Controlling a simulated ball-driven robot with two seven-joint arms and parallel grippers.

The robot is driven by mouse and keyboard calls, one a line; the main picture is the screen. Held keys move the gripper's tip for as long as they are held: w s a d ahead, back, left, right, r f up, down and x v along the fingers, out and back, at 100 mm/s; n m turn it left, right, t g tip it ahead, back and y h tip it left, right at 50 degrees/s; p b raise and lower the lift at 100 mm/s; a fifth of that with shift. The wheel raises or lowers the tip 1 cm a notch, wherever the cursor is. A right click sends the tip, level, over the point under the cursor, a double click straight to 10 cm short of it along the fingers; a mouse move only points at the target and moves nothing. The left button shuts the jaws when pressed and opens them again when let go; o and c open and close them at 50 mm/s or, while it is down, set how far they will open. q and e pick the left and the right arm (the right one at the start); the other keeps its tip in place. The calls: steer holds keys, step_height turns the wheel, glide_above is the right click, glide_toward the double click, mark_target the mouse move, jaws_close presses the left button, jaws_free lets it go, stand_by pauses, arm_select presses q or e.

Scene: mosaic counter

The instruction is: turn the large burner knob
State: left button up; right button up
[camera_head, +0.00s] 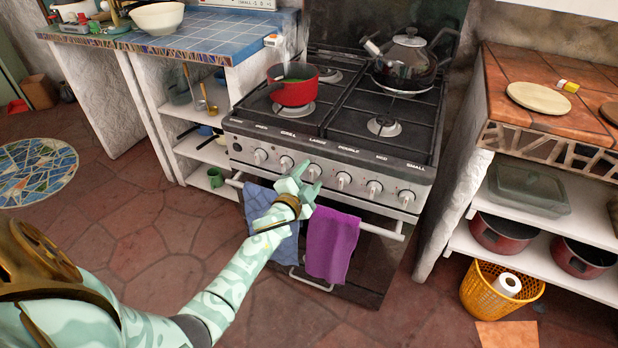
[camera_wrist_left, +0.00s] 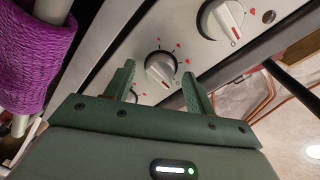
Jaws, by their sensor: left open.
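The stove's front panel (camera_head: 330,178) carries a row of round silver knobs under printed labels. The large burner knob (camera_head: 314,171) sits below the "LARGE" label, third from the left. My left gripper (camera_head: 308,178) is at the panel, right in front of this knob and partly overlapping it. In the left wrist view, my open left gripper (camera_wrist_left: 159,85) has a white-faced knob (camera_wrist_left: 161,68) with red marks around it showing between and just beyond its fingertips. I cannot tell if the fingers touch it. No label is readable there. My right gripper is not in view.
A purple towel (camera_head: 332,245) and a blue towel (camera_head: 268,215) hang on the oven handle (camera_head: 393,235) below the gripper. A red pot (camera_head: 292,90) and a kettle (camera_head: 408,62) stand on the hob. Neighbouring knobs (camera_head: 344,181) are close on both sides.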

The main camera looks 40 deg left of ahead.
arm_select(q)
steer(key=shift+s, duration=0.35)
steer(key=p+v, duration=0.4)
steer(key=v, duration=1.1)
steer(key=shift+s, duration=0.3)
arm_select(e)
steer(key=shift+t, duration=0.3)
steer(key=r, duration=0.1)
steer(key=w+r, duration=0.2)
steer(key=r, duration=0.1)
